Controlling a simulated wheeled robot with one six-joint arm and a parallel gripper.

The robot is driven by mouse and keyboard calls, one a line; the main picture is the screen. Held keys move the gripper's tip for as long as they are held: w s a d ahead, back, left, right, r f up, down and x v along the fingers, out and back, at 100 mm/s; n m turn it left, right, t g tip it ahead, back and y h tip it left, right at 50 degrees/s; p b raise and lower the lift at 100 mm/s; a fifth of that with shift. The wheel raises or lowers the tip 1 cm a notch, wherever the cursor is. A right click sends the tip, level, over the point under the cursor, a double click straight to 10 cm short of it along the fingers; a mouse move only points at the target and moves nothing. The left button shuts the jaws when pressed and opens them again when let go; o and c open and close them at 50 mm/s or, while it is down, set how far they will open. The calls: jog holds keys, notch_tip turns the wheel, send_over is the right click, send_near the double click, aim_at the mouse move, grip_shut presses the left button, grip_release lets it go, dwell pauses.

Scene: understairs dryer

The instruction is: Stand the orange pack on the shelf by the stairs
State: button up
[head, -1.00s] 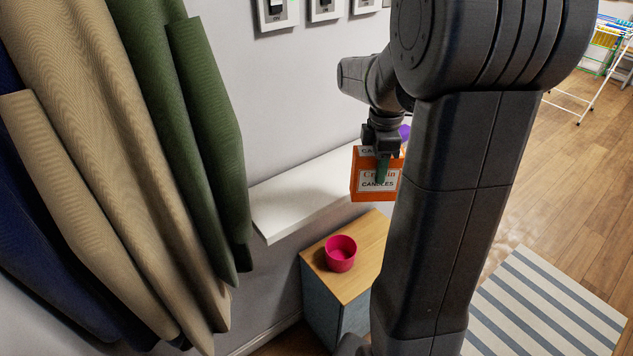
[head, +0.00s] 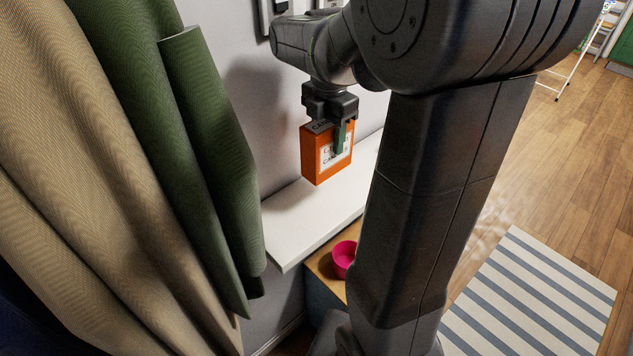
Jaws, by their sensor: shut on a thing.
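The orange pack (head: 313,160) is a small upright box with a white label reading partly "CANDLES". My gripper (head: 337,135) is shut on its top part and holds it from above. The white shelf (head: 300,228) runs along the grey wall. The pack appears over the shelf's back part, near the wall. I cannot tell for sure whether its bottom touches the shelf. My arm hides the shelf's right end.
Hanging coats, beige (head: 110,150) and green (head: 205,130), stand close to the shelf's left end. Below the shelf is a wooden-topped cabinet (head: 325,268) with a pink bowl (head: 343,259). A striped rug (head: 530,300) lies on the floor at right. The shelf's left part is bare.

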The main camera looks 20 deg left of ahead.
aim_at(328, 170)
jog(key=f, duration=0.4)
jog(key=shift+s+d+f, duration=0.1)
jog(key=shift+d+f, duration=0.15)
jog(key=shift+f, duration=0.05)
jog(key=shift+f+p, duration=0.4)
jog(key=shift+f, duration=1.9)
jog(key=shift+f, duration=0.15)
jog(key=o, duration=1.2)
jog(key=shift+c, duration=0.2)
notch_tip(328, 170, up, 12)
jog(key=shift+r+b, duration=0.15)
jog(key=shift+b, duration=0.15)
